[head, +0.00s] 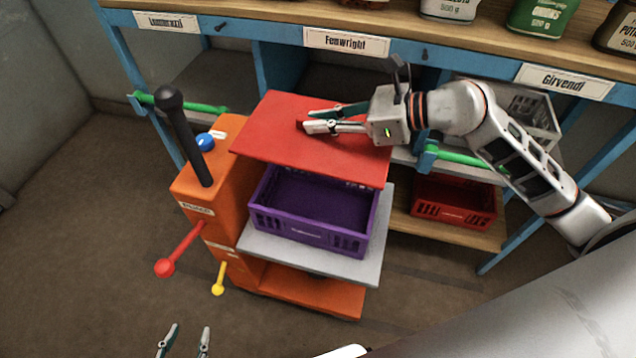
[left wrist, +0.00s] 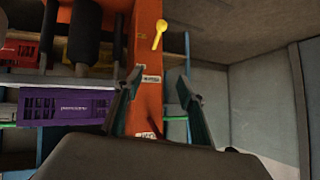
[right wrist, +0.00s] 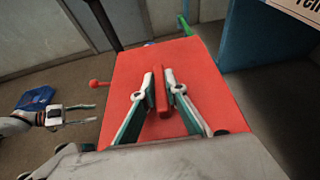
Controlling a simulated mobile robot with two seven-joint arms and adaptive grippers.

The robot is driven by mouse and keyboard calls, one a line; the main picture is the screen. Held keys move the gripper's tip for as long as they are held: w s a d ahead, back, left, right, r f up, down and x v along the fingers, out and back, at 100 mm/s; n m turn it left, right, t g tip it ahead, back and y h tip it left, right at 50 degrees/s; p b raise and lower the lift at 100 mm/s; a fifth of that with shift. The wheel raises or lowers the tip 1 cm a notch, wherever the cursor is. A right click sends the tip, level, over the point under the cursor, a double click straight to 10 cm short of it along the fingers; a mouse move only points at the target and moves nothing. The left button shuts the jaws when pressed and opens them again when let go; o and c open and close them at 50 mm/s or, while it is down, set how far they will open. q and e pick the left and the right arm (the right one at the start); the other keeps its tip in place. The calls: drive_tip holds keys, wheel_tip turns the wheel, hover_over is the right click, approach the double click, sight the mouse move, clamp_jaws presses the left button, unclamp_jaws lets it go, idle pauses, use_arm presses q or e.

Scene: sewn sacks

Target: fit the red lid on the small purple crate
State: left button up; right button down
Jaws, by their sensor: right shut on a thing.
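The red lid (head: 265,125) is a flat panel with a raised red grip bar (right wrist: 162,95) in its middle. My right gripper (head: 308,122) is shut on that bar; its fingers also show in the right wrist view (right wrist: 160,88). The small purple crate (head: 318,232) stands upright and looks empty on a grey shelf of an orange cart. The lid hangs above it, covering its rear part from view; its front and inside show. The crate also shows in the left wrist view (left wrist: 65,107). My left gripper (head: 183,342) is open and empty, low in front of the cart.
The orange cart (head: 225,165) has a black post, a blue knob, and red and yellow levers. The grey shelf (head: 275,248) extends around the crate. Behind is a blue-framed rack with labels and jars; a red crate (head: 453,202) and a grey crate (head: 525,112) stand there.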

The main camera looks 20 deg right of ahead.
use_arm(q)
drive_tip(key=shift+w+d+f+h+b, duration=0.15)
drive_tip(key=shift+w+d+b, duration=0.2)
drive_tip(key=shift+b, duration=0.85)
drive_tip(key=shift+w+d+f+h+b, duration=0.15)
drive_tip(key=shift+d+b, duration=0.25)
drive_tip(key=shift+b, duration=0.8)
use_arm(e)
wheel_tip(320, 180, down, 19)
drive_tip(key=c, duration=2.2)
unclamp_jaws()
drive_tip(key=shift+r, duration=0.1)
use_arm(q)
drive_tip(key=shift+r, duration=0.2)
use_arm(e)
drive_tip(key=shift+o, duration=0.8)
